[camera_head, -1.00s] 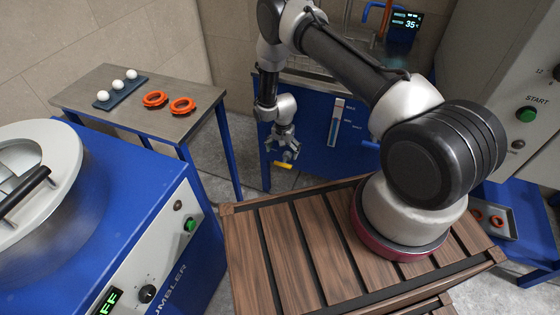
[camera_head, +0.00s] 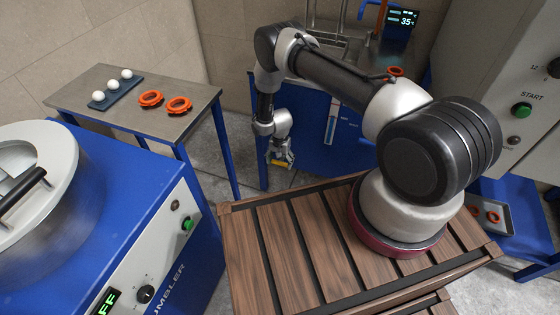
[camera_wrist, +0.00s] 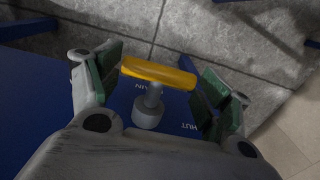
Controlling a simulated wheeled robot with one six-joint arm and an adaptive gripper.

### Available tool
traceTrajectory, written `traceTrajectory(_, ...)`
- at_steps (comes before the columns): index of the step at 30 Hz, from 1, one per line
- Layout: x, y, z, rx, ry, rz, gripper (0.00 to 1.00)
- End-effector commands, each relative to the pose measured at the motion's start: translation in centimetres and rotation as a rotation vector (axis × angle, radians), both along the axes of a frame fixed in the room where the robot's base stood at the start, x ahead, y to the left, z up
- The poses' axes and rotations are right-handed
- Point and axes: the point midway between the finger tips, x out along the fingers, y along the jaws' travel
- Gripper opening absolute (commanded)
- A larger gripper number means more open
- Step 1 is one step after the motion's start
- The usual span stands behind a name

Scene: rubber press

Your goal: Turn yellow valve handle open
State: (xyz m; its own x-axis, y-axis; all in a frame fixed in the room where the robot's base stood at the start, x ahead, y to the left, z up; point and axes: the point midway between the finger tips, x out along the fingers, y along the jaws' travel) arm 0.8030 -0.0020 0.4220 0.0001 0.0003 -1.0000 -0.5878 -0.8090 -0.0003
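The yellow valve handle (camera_wrist: 158,73) shows in the wrist view as a short bar on a grey stem (camera_wrist: 149,108), fixed to a blue panel. My gripper (camera_wrist: 157,80) is open, with one green-padded finger on each side of the handle. The handle's left end is close to the left finger and its right end close to the right finger; I cannot tell whether they touch. In the head view my gripper (camera_head: 280,162) is low in front of the blue tank (camera_head: 310,165), and the handle (camera_head: 279,167) is mostly hidden by it.
A side table (camera_head: 195,98) holds orange rings and a tray (camera_head: 116,94) of white balls. The blue tumbler machine (camera_head: 130,220) stands front left. A screen (camera_head: 404,18) reads 35. Grey floor is free left of the tank.

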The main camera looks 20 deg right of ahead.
Motion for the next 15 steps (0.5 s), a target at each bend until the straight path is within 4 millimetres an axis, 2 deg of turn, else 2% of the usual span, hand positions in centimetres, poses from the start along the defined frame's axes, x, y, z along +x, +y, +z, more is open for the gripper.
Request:
traceTrajectory(1,0.00,0.00,0.01,0.000,0.000,0.000,0.60)
traceTrajectory(3,0.00,0.00,0.01,0.000,0.000,0.000,0.51)
traceTrajectory(15,0.05,0.14,-0.01,-0.044,0.032,0.001,0.51)
